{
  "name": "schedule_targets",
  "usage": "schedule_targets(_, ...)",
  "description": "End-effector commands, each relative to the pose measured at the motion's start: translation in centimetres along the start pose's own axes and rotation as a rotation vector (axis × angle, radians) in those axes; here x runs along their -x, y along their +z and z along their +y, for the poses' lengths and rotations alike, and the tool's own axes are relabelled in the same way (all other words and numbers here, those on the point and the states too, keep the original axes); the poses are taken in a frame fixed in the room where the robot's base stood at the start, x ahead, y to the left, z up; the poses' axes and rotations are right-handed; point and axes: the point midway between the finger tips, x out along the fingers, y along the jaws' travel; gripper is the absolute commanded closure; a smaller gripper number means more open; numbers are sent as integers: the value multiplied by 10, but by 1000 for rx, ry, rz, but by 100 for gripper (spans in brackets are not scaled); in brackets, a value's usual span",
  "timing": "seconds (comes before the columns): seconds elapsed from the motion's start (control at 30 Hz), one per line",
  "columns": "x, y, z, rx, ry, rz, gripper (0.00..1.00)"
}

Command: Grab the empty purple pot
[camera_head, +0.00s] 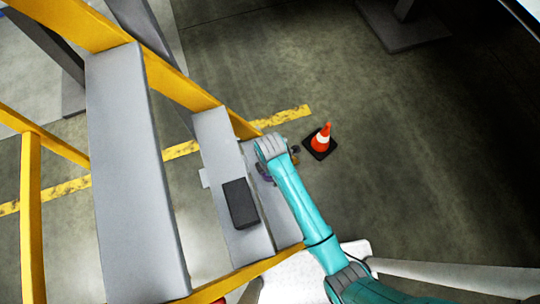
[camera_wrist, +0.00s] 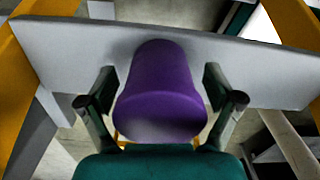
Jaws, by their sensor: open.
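The purple pot (camera_wrist: 160,92) is in the middle of the wrist view, in front of a grey step. My gripper (camera_wrist: 160,105) is open, with one finger on each side of the pot. Gaps show between the fingers and the pot's sides, so they look apart from it. The pot's inside does not show. In the head view, my gripper (camera_head: 268,172) is by the lower grey step, mostly hidden behind my teal arm.
A yellow-railed stair has a wide grey step (camera_head: 130,180) at left and a lower grey step (camera_head: 215,135) bearing a dark block (camera_head: 240,204). An orange cone (camera_head: 321,138) stands on the floor just right of my gripper. Open floor lies farther right.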

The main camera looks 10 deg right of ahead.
Motion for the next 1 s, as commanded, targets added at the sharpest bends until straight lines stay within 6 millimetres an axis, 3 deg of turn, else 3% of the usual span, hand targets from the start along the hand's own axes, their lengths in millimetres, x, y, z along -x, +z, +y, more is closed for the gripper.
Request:
schedule_targets(0.17, 0, 0, 0, 0, 0, 0, 9)
schedule_targets(0.27, 0, 0, 0, 0, 0, 0, 29)
schedule_targets(0.4, 0, 0, 0, 0, 0, 0, 64)
schedule_targets(0.43, 0, 0, 0, 0, 0, 0, 68)
schedule_targets(0.83, 4, 0, 0, 0, 0, 0, 69)
schedule_targets(1.0, 28, 0, 1, 0, 4, 0, 100)
